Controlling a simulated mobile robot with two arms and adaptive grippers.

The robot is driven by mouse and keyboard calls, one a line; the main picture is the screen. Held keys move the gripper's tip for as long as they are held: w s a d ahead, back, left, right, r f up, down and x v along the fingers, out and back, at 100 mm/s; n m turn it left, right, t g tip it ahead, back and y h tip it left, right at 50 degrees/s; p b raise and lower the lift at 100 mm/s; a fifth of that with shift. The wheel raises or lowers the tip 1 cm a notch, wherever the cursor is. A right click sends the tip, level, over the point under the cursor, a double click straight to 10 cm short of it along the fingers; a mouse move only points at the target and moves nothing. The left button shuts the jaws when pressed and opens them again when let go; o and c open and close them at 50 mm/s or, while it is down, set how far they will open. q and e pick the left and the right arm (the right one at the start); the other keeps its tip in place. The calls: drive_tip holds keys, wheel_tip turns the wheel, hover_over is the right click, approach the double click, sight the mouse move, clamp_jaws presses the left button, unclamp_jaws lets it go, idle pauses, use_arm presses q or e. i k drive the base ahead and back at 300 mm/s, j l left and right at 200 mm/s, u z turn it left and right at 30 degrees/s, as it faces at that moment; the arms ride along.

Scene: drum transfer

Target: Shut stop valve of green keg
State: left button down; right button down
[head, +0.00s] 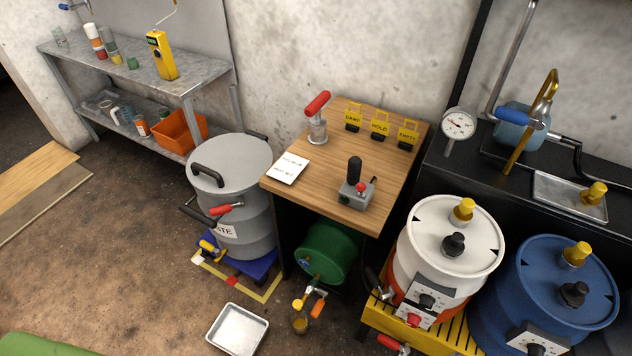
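The green keg (336,254) lies on its side under the wooden table, partly hidden by the tabletop. A pipe runs down from its front to a small outlet with a yellow part (297,304) and an orange handle (318,308). Which of these is the stop valve, and whether it is open, I cannot tell. A small vessel with amber contents (300,323) is on the floor just below the outlet. Neither of my grippers is in view.
A grey waste drum (233,174) stands left of the wooden table (335,135) on a blue base. A metal tray (237,330) lies on the floor in front. White (460,232) and blue (535,285) drums crowd the right. The floor at left is mostly clear.

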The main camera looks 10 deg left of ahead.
sight(320, 303)
drive_tip(key=k+l, duration=0.2)
drive_tip(key=k, duration=0.3)
drive_tip(key=k+l, duration=0.2)
drive_tip(key=k, duration=0.25)
drive_tip(key=k+l, duration=0.2)
drive_tip(key=k, duration=0.3)
